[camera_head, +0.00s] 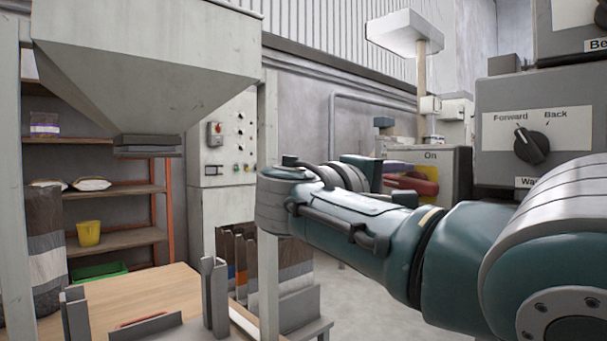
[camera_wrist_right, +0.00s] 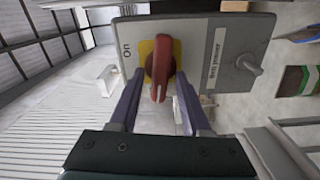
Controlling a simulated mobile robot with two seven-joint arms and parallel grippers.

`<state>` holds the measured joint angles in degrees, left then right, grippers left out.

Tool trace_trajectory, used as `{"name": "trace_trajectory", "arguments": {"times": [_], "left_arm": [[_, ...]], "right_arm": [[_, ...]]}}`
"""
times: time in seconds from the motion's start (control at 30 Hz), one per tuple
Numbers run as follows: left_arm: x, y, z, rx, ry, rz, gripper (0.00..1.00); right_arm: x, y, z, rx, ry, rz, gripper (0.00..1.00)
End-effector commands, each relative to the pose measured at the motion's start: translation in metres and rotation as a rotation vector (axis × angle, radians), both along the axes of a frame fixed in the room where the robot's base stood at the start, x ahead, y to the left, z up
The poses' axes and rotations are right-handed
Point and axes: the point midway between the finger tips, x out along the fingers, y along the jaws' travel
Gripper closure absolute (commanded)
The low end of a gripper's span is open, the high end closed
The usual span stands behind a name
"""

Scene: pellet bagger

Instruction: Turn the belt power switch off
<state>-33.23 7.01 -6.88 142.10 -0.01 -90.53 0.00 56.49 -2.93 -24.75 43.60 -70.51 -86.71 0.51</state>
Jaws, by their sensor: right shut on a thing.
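The belt power switch is a red rotary handle on a yellow plate, on a grey box (camera_head: 457,175). In the right wrist view the red handle (camera_wrist_right: 161,72) lies lengthwise up and down the picture, with the word On at its upper left. In the head view the red handle (camera_head: 428,186) sits below the word On, partly hidden by my right arm. My right gripper (camera_wrist_right: 160,98) is shut on the handle, one purple finger on each side; a finger also shows in the head view (camera_head: 398,168). My left gripper is not in view.
A grey box (camera_head: 560,130) with a black Forward/Back knob (camera_head: 531,146) stands close on the right. A hopper (camera_head: 150,60) and a wooden table (camera_head: 150,290) stand at left.

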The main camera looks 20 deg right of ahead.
Motion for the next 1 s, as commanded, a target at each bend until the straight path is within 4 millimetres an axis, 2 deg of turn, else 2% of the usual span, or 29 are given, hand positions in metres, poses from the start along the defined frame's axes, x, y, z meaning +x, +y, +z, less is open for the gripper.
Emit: {"name": "trace_trajectory", "arguments": {"times": [0.33, 0.87, 0.9, 1.0], "left_arm": [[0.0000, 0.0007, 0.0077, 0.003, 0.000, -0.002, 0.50], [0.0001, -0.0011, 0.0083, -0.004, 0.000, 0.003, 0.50], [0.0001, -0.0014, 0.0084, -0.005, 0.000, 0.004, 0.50], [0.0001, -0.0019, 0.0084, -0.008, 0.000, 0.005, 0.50]], "right_arm": [[0.0002, 0.0005, 0.0006, -0.054, 0.123, 0.001, 1.00], [0.0001, 0.0005, -0.0002, -0.063, 0.144, 0.001, 1.00], [0.0001, 0.0005, -0.0002, -0.063, 0.143, 0.001, 0.50], [0.0002, 0.0004, -0.0003, -0.061, 0.143, 0.000, 0.45]]}}
